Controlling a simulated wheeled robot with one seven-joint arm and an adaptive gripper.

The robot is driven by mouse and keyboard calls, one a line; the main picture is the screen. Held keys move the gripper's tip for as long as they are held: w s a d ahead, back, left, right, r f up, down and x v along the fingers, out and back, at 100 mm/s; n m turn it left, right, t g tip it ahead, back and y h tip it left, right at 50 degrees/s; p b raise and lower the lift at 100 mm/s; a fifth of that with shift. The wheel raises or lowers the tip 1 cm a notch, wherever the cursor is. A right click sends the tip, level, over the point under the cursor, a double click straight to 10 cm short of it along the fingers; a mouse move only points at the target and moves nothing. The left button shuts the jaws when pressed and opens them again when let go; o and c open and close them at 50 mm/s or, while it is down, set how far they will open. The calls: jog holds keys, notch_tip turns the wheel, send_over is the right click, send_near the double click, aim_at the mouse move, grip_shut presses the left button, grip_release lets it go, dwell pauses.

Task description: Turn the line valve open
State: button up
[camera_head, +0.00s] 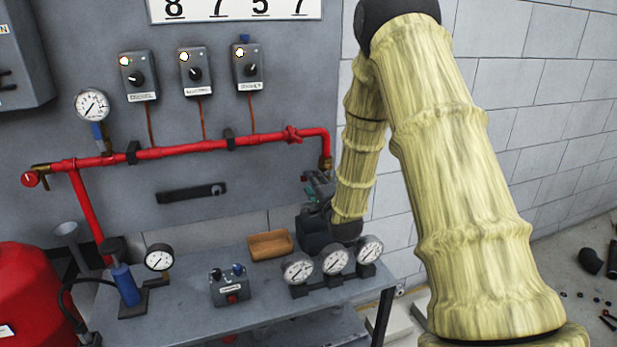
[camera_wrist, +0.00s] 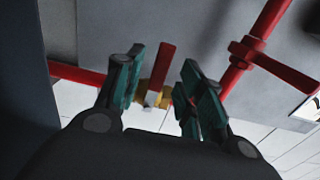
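In the wrist view, a valve with a red lever (camera_wrist: 162,66) and a brass-coloured body (camera_wrist: 151,97) shows between the fingers of my gripper (camera_wrist: 163,86). The teal finger pads are apart, one on each side of the lever, with visible gaps. I cannot tell how deep the lever lies between them. In the head view, my gripper (camera_head: 319,186) is at the right end of the red pipe (camera_head: 215,146), just below its elbow. A bit of brass (camera_head: 326,164) shows there; the lever is hidden in that view.
A grey bench (camera_head: 200,322) below carries several gauges, a wooden tray (camera_head: 270,245) and a small control box (camera_head: 230,286). Three switch boxes, a pressure gauge (camera_head: 92,105) and a dark slotted bar (camera_head: 191,193) are on the wall panel. A red tank (camera_head: 25,295) stands at left.

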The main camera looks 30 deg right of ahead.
jog(key=shift+x, duration=1.9)
grip_shut()
